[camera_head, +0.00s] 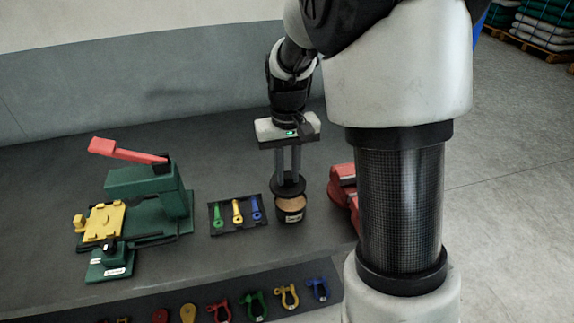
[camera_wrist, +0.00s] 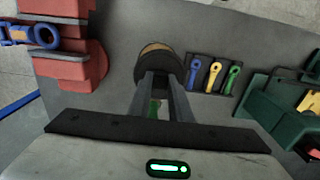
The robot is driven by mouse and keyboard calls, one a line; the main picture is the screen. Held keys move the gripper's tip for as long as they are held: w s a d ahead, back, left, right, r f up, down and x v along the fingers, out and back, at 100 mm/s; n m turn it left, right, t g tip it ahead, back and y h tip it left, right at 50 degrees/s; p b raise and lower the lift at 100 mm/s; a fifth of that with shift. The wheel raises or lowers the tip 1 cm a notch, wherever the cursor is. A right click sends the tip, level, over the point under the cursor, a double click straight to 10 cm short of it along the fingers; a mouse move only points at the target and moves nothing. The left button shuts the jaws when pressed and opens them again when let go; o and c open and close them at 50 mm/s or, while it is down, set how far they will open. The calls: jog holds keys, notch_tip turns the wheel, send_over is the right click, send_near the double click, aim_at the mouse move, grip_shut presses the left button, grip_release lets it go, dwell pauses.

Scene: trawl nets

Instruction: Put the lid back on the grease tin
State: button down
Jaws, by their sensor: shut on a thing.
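The grease tin (camera_head: 291,215) is a small dark round tin with a pale label, standing upright on the grey bench. Tan grease shows in its open top. My gripper (camera_head: 288,174) points down and is shut on the dark round lid (camera_head: 289,188). The lid is above the tin and towards its far side, leaving the near part of the grease uncovered. In the wrist view the lid (camera_wrist: 160,65) lies beyond my fingers, with a tan strip of the tin (camera_wrist: 157,48) past its edge. The gap between lid and rim is hard to judge.
Left of the tin is a dark tray (camera_head: 216,231) with green, yellow and blue tools. Further left stands a green machine (camera_head: 146,190) with a red lever. A red vice-like block (camera_head: 343,186) is close on the right. Several coloured shackles (camera_head: 254,304) line the front.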

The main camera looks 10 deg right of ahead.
aim_at(291, 184)
jog(key=r, duration=0.1)
jog(key=p, duration=0.1)
jog(key=d+r+p, duration=0.1)
jog(key=shift+s+r, duration=0.3)
jog(key=shift+s, duration=0.05)
jog(key=shift+a+p, duration=0.25)
jog(key=shift+p, duration=0.2)
jog(key=shift+f+b, duration=2.4)
jog(key=shift+f, duration=0.9)
jog(key=shift+f, duration=0.15)
jog(key=c, duration=1)
grip_release()
jog(key=shift+c, duration=0.2)
jog(key=shift+r+p, duration=2.7)
jog(key=shift+r, duration=0.85)
